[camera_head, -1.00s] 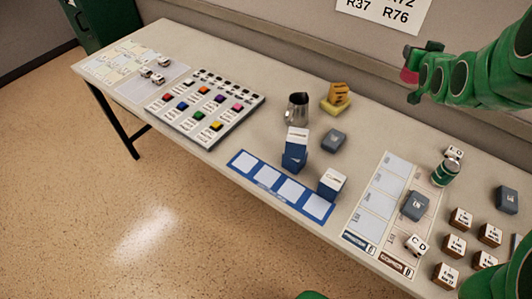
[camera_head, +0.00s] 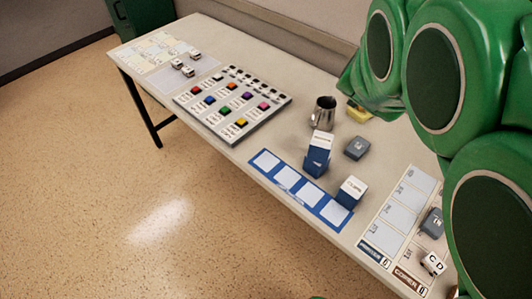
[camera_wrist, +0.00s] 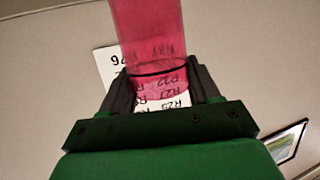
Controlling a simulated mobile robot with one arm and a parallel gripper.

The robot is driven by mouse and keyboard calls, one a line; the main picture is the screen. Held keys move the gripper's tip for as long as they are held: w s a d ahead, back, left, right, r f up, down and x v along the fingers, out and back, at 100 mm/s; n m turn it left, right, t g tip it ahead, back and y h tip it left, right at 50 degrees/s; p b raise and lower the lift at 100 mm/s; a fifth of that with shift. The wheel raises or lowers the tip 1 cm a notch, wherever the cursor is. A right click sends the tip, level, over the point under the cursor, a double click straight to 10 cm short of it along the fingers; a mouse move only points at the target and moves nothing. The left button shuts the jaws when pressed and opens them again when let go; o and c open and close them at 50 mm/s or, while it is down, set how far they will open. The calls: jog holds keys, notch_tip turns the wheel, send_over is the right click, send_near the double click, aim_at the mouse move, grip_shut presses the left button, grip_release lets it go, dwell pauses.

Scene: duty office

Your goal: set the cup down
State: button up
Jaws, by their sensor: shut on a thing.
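A pink, see-through cup (camera_wrist: 147,35) shows in the wrist view, between the two dark fingers of my gripper (camera_wrist: 162,84). My gripper is shut on it. A wall sign with printed codes shows through and below the cup. In the head view the cup and the gripper are hidden; my green arm fills the right side. The long pale table (camera_head: 225,52) lies below and to the left of the arm in that view.
On the table stand a metal pitcher (camera_head: 323,112), blue-and-white boxes (camera_head: 318,153), a grey block (camera_head: 357,148), a yellow item (camera_head: 358,112), a button board (camera_head: 207,122) and a blue card strip (camera_head: 267,174). Bare table shows left of the pitcher.

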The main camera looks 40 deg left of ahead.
jog(key=s+a+f, duration=0.2)
jog(key=s+f, duration=0.1)
jog(key=s, duration=0.7)
jog(key=s+a+f+m+h, duration=0.1)
jog(key=s+a+f, duration=0.15)
jog(key=s, duration=0.75)
jog(key=s+a+f, duration=0.2)
jog(key=s+f, duration=0.1)
jog(key=s, duration=0.7)
jog(key=shift+w+a+f, duration=1.3)
jog(key=shift+a+f, duration=0.6)
jog(key=shift+f, duration=1.05)
jog(key=shift+w+a+f, duration=1.35)
jog(key=shift+a+f, duration=0.5)
jog(key=shift+f, duration=1.1)
jog(key=shift+w+a+f, duration=1.3)
jog(key=shift+a+f, duration=0.6)
jog(key=shift+f, duration=1.05)
jog(key=shift+f, duration=0.15)
jog(key=o, duration=1)
jog(key=shift+o, duration=0.2)
